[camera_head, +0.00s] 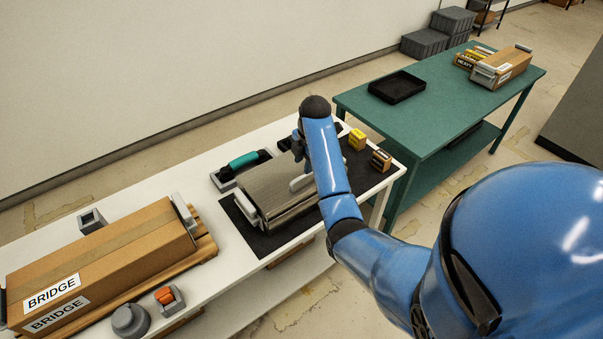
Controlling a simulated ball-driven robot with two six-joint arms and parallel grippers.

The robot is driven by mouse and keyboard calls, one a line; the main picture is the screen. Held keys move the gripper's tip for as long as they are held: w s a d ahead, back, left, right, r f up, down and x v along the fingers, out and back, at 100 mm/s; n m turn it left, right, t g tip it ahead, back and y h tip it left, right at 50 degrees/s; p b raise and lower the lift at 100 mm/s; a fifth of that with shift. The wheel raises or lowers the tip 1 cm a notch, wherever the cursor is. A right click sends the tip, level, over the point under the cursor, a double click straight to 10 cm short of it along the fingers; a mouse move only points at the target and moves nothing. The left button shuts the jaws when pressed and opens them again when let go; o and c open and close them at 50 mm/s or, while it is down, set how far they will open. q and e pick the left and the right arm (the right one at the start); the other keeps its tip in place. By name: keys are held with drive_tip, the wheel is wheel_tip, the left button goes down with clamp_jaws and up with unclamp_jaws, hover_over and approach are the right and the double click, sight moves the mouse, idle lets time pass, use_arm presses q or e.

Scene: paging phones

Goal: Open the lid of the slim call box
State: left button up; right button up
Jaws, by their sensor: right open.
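What looks like the slim call box (268,203) is a low grey-brown box with a pale handle on its near-left end. It rests on a black mat (238,240) on the white table, and its top looks flat and closed. My blue right arm reaches over from the lower right and hides the box's right end. My right gripper (298,150) is at the box's far right side, partly hidden behind my arm. It is open, and I cannot tell whether it touches the box. My left gripper is out of view.
A teal-handled device (243,160) lies behind the box. Small yellow and brown boxes (380,160) stand to its right. A large "BRIDGE" carton (110,255) fills the table's left. A green table (440,110) with a black tray (397,87) stands beyond.

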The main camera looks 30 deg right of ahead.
sight(301, 177)
drive_tip(key=f, duration=0.3)
drive_tip(key=w+f+p, duration=0.1)
drive_tip(key=f, duration=0.2)
drive_tip(key=shift+w+f, duration=0.15)
drive_tip(key=shift+f, duration=0.05)
clamp_jaws()
